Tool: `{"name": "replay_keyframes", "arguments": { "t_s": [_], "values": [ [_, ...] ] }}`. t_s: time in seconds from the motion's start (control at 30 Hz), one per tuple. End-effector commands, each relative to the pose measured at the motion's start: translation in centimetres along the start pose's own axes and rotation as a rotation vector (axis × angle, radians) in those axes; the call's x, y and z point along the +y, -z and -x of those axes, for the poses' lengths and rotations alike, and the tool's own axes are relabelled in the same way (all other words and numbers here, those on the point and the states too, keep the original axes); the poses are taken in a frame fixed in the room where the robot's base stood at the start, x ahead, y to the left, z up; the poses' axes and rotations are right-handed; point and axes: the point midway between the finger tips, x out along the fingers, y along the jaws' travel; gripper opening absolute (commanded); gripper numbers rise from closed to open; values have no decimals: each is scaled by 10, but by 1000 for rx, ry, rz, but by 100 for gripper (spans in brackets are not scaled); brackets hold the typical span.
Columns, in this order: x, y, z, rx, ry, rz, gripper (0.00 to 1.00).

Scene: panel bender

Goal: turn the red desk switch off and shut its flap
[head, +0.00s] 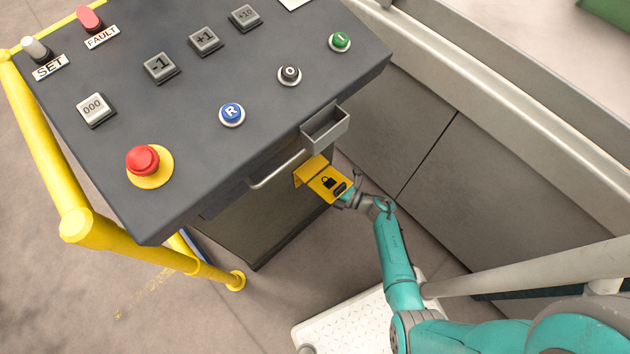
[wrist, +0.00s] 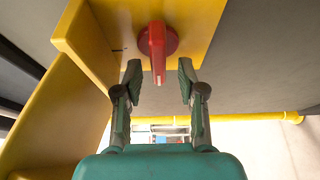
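The red desk switch (wrist: 157,45) shows in the wrist view, on a yellow plate (wrist: 203,30). Its lever points down in the picture, toward my gripper. The flap (head: 325,182) is yellow with a padlock mark and stands out from the desk's front in the head view, so it looks open. A yellow panel at the left of the wrist view (wrist: 62,125) appears to be the flap. My gripper (wrist: 160,78) is open, with one finger on each side of the lever's end and visible gaps. In the head view the flap hides the switch and my fingertips.
The sloping dark desk (head: 210,110) carries several buttons and a red emergency stop (head: 142,159). A small grey tray (head: 325,128) and a bar handle (head: 277,170) stick out near the flap. A yellow rail (head: 45,140) runs along the left. Grey machine panels (head: 480,180) stand at right.

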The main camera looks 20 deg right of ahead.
Motion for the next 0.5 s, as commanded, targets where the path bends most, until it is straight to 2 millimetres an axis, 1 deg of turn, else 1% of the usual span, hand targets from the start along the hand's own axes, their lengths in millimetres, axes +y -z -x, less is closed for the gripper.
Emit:
{"name": "replay_keyframes", "arguments": {
  "t_s": [0.27, 0.37, 0.5],
  "values": [
    [0, 0, 2, -1, -1, 0, 40],
    [0, -1, 9, -3, 0, 0, 40],
    [0, -1, 28, -5, -1, -2, 40]
  ]
}}
